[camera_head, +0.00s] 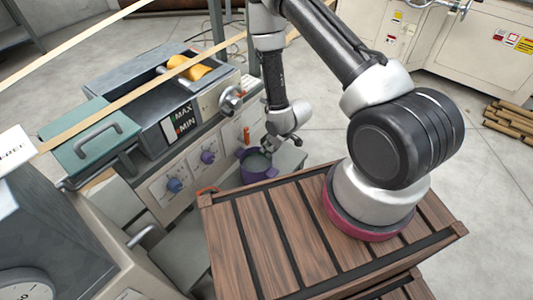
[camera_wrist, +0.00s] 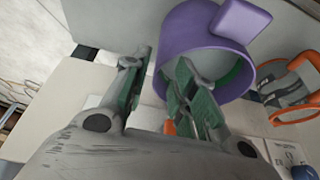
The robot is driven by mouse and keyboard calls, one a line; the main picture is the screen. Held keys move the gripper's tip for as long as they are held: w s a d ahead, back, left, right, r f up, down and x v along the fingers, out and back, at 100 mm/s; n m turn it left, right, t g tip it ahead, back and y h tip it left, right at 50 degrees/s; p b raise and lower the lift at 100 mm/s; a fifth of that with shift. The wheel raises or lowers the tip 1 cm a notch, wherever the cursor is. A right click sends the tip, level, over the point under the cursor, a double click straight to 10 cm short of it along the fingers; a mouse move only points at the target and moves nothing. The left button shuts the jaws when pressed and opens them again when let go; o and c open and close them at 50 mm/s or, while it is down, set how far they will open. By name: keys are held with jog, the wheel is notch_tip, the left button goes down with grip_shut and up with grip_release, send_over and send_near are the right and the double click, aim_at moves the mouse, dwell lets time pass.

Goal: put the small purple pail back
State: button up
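The small purple pail (camera_head: 255,172) is by the front panel of the machine in the head view, near the far left corner of the slatted wooden crate. What bears its weight is hard to see. In the wrist view the pail (camera_wrist: 190,35) is large, with its mouth partly towards the camera and a purple tab at its upper right. My gripper (camera_wrist: 163,80) is open at the pail's rim. One finger shows left of the pail wall and the other in front of its mouth, seemingly inside. Contact with the wall cannot be told. In the head view my gripper (camera_head: 268,148) is small and partly hidden.
The slatted wooden crate (camera_head: 255,240) fills the lower middle. The machine panel has blue knobs (camera_head: 174,185) and a grey trough (camera_head: 165,95) with a yellow roll (camera_head: 190,67). An orange-edged object (camera_wrist: 290,85) is right of the pail in the wrist view. Open floor (camera_head: 330,120) lies behind.

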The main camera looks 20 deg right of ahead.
jog(key=d+r+m+h, duration=0.1)
jog(key=d+r, duration=0.2)
jog(key=r, duration=0.9)
jog(key=d+r+m+h, duration=0.1)
jog(key=d+r, duration=0.3)
jog(key=r, duration=0.9)
jog(key=d+r+m+h, duration=0.1)
jog(key=d+r, duration=0.2)
jog(key=r, duration=0.9)
jog(key=s+d+r+m, duration=0.1)
jog(key=s+r+m, duration=0.1)
jog(key=s+r, duration=0.6)
jog(key=s+d+r+m, duration=0.1)
jog(key=s+r, duration=0.7)
jog(key=s, duration=0.6)
jog(key=shift+s+d+r+m+t, duration=0.2)
jog(key=shift+d+r+m+t, duration=0.1)
jog(key=shift+d+m, duration=0.1)
jog(key=shift+a, duration=0.1)
